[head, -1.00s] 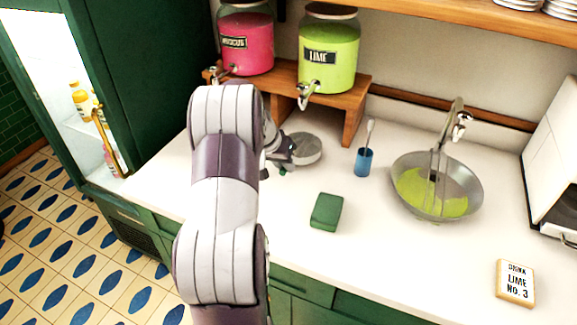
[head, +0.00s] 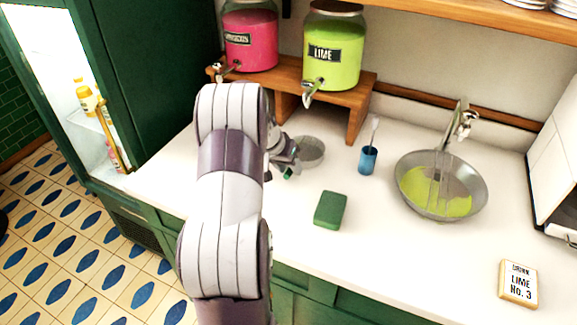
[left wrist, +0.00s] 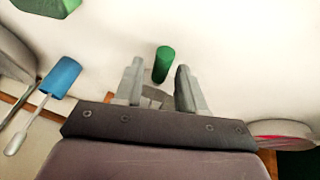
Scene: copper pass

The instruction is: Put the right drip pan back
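The drip pan (head: 311,152), a shallow round grey dish, sits on the counter below the lime dispenser's tap, in front of the wooden stand. My left gripper (head: 290,158) is just left of it and low over the counter; my arm hides part of that area. My right gripper is out of view.
The lime dispenser (head: 333,50) and pink dispenser (head: 250,40) stand on the wooden stand (head: 350,92). A blue cup with a brush (head: 368,161), a green sponge (head: 330,209), a metal basin (head: 475,187) and a lime sign (head: 518,284) are to the right. The front counter is mostly clear.

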